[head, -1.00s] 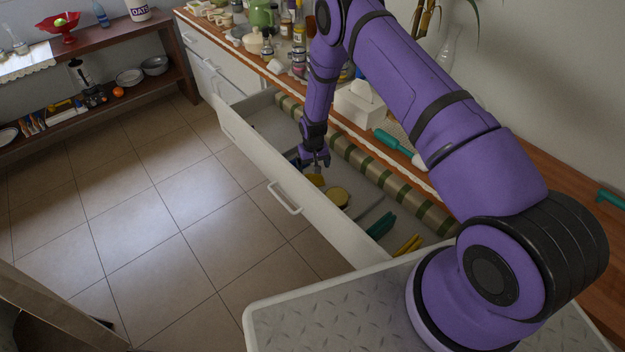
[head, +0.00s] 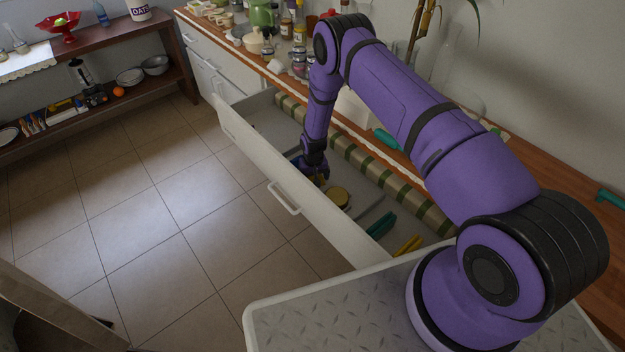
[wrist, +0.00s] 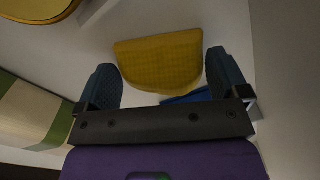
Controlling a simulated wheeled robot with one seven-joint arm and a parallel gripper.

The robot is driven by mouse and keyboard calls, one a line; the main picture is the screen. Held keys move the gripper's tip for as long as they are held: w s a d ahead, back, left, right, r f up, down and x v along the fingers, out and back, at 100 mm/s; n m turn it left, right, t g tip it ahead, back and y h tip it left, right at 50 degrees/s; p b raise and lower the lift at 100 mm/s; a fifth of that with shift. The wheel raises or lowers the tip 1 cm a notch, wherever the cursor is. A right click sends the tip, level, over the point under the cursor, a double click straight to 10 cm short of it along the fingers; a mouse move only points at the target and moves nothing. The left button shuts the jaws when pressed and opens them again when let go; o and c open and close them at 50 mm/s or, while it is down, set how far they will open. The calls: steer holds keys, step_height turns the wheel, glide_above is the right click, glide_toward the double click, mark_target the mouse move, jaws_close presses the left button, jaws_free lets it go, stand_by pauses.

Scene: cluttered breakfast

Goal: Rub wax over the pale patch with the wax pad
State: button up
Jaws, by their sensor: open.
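A yellow half-round pad (wrist: 160,60), which looks like the wax pad, lies in the open drawer (head: 250,172). My gripper (wrist: 165,82) is open low inside the drawer, its two dark fingers at either side of the pad's near part in the wrist view. I cannot tell whether they touch it. Something blue (wrist: 188,97) shows under or behind the pad, partly hidden by my gripper. In the head view my gripper (head: 318,180) hides most of the pad. I cannot make out the pale patch.
A round yellow tin or lid (head: 338,196) lies beside my gripper, and it also shows in the wrist view (wrist: 38,8). Teal (head: 380,225) and yellow (head: 408,245) items lie nearer. The cluttered counter (head: 520,155) stands above.

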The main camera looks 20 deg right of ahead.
steer(key=c, duration=1.1)
steer(key=shift+r, duration=2.55)
